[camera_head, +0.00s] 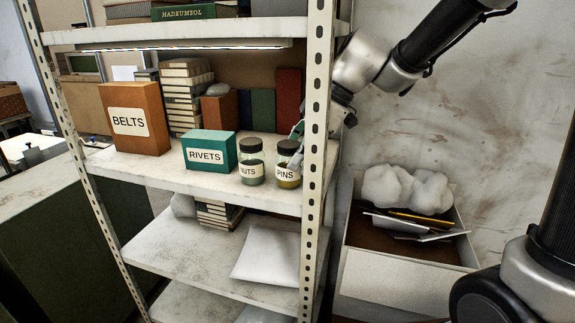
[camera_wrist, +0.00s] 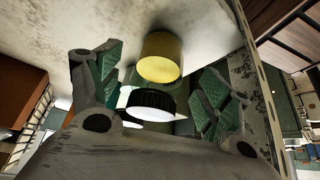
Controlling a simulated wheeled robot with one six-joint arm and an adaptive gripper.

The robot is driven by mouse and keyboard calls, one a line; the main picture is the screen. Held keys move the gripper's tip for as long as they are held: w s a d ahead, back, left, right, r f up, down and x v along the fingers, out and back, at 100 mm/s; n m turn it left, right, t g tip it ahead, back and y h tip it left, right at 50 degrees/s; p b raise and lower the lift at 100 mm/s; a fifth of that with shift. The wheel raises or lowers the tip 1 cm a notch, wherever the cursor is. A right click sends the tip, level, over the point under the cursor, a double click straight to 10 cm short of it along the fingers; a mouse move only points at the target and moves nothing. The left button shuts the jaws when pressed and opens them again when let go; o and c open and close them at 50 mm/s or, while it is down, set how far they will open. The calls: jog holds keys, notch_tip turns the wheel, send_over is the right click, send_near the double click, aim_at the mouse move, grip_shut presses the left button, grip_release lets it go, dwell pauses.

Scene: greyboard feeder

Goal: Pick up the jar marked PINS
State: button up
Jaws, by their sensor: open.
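The jar marked PINS (camera_head: 288,172) stands upright on the middle shelf, close to the front post. It is clear glass with a dark lid and yellowish contents. In the wrist view the PINS jar (camera_wrist: 158,58) appears inverted, between the two green-padded fingers of my gripper (camera_wrist: 155,88). My gripper (camera_head: 299,130) is open, beside and slightly above the jar's lid in the head view, and partly hidden by the post. I cannot tell whether a finger touches the jar.
The NUTS jar (camera_head: 250,166) stands just left of the PINS jar. Further left are the green RIVETS box (camera_head: 209,150) and the brown BELTS box (camera_head: 134,119). The perforated shelf post (camera_head: 317,130) stands close on the right. Books line the back.

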jog(key=x, duration=0.4)
jog(key=shift+a, duration=0.1)
jog(key=shift+w, duration=0.1)
jog(key=c, duration=1.3)
jog(key=shift+r, duration=0.1)
jog(key=shift+c, duration=0.2)
